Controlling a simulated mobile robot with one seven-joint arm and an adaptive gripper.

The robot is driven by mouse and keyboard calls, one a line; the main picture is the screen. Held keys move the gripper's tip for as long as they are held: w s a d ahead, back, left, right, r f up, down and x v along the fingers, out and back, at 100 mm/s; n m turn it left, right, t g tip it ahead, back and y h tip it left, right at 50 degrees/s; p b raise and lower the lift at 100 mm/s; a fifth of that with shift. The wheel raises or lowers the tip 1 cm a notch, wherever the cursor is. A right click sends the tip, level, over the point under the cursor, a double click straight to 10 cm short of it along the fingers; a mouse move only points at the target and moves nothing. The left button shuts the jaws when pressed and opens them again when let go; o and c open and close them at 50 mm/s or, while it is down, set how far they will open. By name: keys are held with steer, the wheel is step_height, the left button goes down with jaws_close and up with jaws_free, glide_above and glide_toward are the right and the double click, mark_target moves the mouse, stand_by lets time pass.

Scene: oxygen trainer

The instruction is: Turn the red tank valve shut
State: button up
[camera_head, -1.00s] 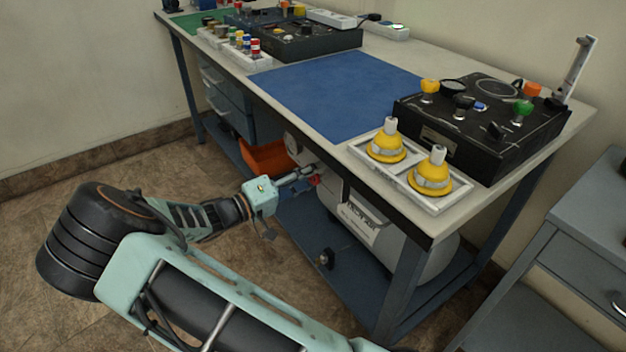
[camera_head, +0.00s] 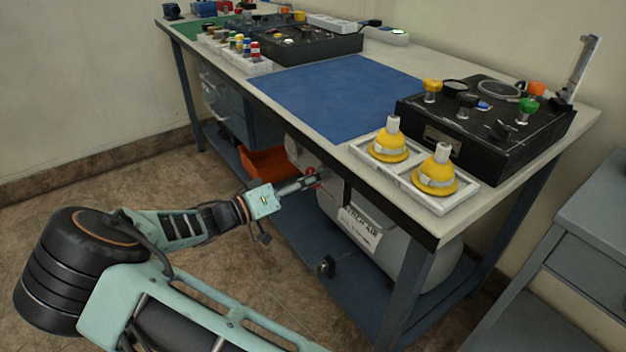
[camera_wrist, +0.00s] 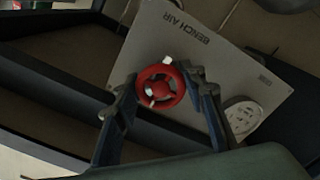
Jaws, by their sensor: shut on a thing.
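The red tank valve (camera_wrist: 159,88) is a round spoked handwheel in the wrist view, with a small white mark on its rim. It also shows as a small red spot in the head view (camera_head: 311,177), under the bench top. My gripper (camera_wrist: 157,85) is shut on it, one finger on each side of the rim; in the head view its fingers (camera_head: 308,181) reach the valve. The grey-white tank (camera_head: 385,245) lies on the bench's lower shelf behind it. A plate (camera_wrist: 205,60) marked BENCH AIR is beside the wheel. The fingers hide part of the valve in the head view.
The bench top (camera_head: 425,213) overhangs the valve closely. An orange bin (camera_head: 268,163) sits on the lower shelf to the left. A small dark knob (camera_head: 326,267) stands at the shelf's front. A bench leg (camera_head: 402,290) is at right. Floor in front is open.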

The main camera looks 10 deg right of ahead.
steer(key=o, duration=1.2)
steer(key=v, duration=1.2)
